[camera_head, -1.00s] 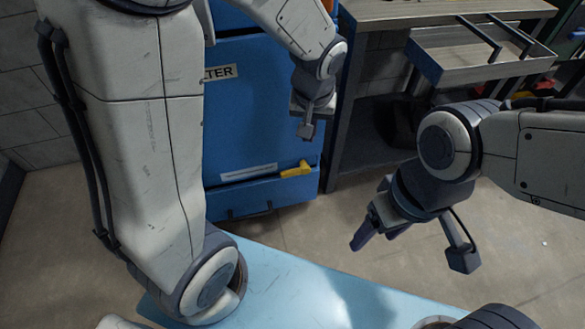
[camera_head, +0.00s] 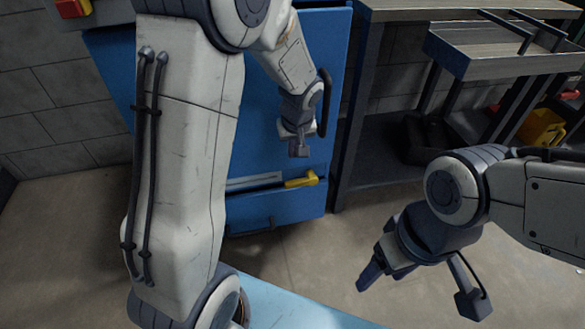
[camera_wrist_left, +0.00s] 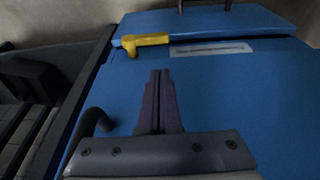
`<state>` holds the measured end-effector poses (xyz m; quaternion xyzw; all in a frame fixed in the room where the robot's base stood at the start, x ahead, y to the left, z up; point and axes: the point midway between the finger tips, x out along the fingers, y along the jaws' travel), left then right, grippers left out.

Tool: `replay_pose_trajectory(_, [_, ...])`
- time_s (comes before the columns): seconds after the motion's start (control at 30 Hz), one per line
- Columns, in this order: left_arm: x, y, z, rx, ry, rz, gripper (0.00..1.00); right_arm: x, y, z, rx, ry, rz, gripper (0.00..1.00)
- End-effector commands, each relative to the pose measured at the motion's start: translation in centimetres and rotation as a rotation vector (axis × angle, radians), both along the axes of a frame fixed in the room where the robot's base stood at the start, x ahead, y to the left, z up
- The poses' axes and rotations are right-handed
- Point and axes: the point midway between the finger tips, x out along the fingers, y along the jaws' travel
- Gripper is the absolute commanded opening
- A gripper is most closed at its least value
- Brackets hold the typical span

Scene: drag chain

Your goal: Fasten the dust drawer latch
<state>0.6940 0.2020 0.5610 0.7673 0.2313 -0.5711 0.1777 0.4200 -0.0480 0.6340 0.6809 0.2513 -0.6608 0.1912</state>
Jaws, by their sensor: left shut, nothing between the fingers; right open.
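The yellow latch (camera_head: 302,180) sits on the lower front of the blue cabinet, at the right end of the dust drawer (camera_head: 275,212). It lies nearly level, its right end slightly raised, and also shows in the left wrist view (camera_wrist_left: 145,41). My left gripper (camera_head: 299,150) is shut and empty, in front of the cabinet just above the latch. In the left wrist view its closed fingers (camera_wrist_left: 159,90) point toward the drawer, apart from the latch. My right gripper (camera_head: 420,290) is open and empty at the lower right, away from the cabinet.
A dark handle (camera_head: 325,103) is on the cabinet's right edge. A pale label strip (camera_head: 254,181) lies left of the latch. Floor between cabinet and right arm is clear.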

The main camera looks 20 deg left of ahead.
Motion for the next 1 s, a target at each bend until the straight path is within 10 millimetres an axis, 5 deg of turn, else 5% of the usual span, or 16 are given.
replay_pose_trajectory(0.6, [2.3, 1.4, -11.7, -0.001, 0.002, -0.002, 0.0, 0.0, 0.0, -6.3, -0.001, 0.001, 0.0, 0.67])
replay_pose_trajectory(1.0, [2.3, 1.3, -13.2, -0.001, 0.0, -0.001, 0.0, 0.0, 0.0, -7.1, 0.0, 0.0, 0.0, 0.67])
